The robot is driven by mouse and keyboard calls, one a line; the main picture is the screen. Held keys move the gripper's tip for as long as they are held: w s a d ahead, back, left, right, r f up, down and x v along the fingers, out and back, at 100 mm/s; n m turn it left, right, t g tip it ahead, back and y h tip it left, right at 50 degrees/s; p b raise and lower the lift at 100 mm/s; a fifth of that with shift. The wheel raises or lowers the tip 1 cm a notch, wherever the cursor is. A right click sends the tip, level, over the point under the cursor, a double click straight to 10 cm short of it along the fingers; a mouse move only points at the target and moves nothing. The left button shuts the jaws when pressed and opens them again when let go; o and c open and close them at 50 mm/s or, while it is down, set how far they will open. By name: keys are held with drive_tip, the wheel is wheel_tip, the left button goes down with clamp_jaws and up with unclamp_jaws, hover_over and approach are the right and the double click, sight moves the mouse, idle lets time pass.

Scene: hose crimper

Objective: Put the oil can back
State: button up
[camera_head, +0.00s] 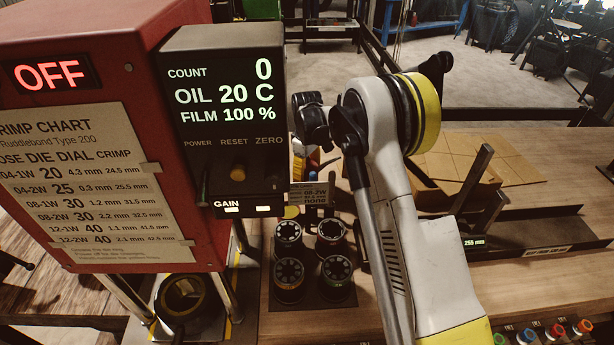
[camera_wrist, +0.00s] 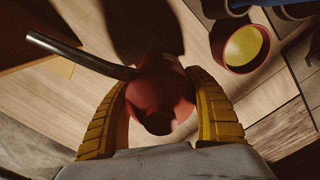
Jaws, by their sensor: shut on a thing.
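The oil can (camera_wrist: 160,88) is a round red can with a long dark spout pointing to the left, seen in the wrist view. My gripper (camera_wrist: 162,105) is shut on it, with one yellow ribbed finger on each side of its body. The can's underside and how high it is above the wooden surface cannot be told. In the head view my arm and the control box hide the can and most of my gripper.
In the wrist view a red round pot with a yellow inside (camera_wrist: 246,46) stands to the right of the can. The head view shows the red crimper (camera_head: 110,60), its control box (camera_head: 225,120), several upright dies (camera_head: 337,270) and a wooden bench (camera_head: 540,300).

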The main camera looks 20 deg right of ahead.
sight(307, 160)
drive_tip(key=o, duration=1.4)
drive_tip(key=shift+f, duration=0.15)
wheel_tip(307, 160, up, 12)
drive_tip(key=shift+f+p, duration=0.1)
drive_tip(key=shift+p, duration=0.75)
drive_tip(key=s+r+m+t, duration=0.3)
drive_tip(key=s+r+m, duration=0.1)
drive_tip(key=s+r, duration=1.15)
drive_tip(key=s+f+m+t, duration=0.1)
drive_tip(key=s, duration=0.5)
drive_tip(key=s+f+m+t, duration=0.1)
drive_tip(key=s+f+m, duration=0.1)
drive_tip(key=s, duration=0.5)
drive_tip(key=s+f+m+t, duration=0.1)
drive_tip(key=s+f+t, duration=0.1)
drive_tip(key=s, duration=0.5)
drive_tip(key=shift+s+m, duration=0.1)
drive_tip(key=shift+m, duration=0.2)
